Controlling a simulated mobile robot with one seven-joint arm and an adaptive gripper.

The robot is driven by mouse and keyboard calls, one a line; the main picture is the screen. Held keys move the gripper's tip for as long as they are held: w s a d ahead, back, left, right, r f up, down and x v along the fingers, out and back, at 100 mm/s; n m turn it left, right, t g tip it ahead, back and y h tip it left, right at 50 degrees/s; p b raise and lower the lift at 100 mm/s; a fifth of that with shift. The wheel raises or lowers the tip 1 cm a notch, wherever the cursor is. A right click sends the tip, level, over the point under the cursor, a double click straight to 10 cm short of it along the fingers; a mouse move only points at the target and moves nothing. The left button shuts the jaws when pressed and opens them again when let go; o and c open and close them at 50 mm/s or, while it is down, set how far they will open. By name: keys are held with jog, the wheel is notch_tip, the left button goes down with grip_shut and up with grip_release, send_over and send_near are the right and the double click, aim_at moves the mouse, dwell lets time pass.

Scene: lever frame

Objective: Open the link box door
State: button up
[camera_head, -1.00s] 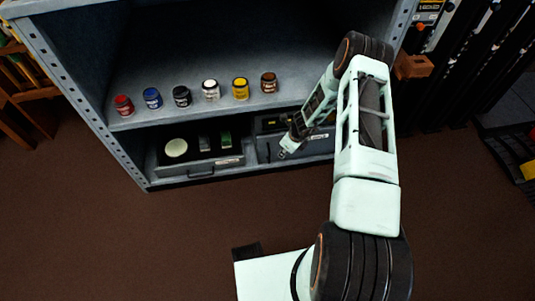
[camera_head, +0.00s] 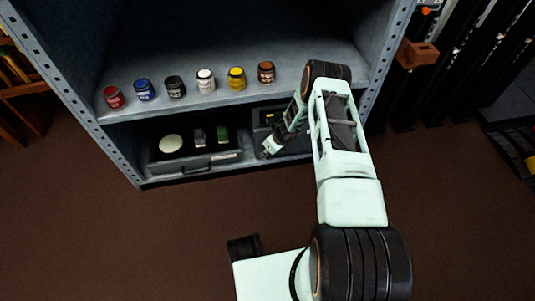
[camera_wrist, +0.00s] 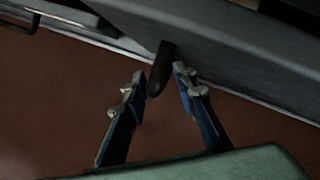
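A grey box (camera_head: 298,147) stands on the bottom shelf at the right, partly hidden behind my arm; I take it to be the link box. Its grey front (camera_wrist: 230,55) fills the upper right of the wrist view. A dark rounded handle (camera_wrist: 162,67) sticks out from this front. My gripper (camera_wrist: 160,84) is open, one finger on each side of the handle's end as seen in the wrist view. I see a gap at the left finger; contact on the right cannot be told. In the head view my gripper (camera_head: 269,148) is low in front of the box.
A grey case (camera_head: 215,166) with a black front handle sits left of the box, holding a pale disc (camera_head: 171,143). Several paint jars (camera_head: 206,80) line the shelf above. A perforated upright (camera_head: 385,62) bounds the right side. Brown floor in front is clear.

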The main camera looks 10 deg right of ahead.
grip_shut()
jog(key=shift+s, duration=0.1)
dwell(0.5)
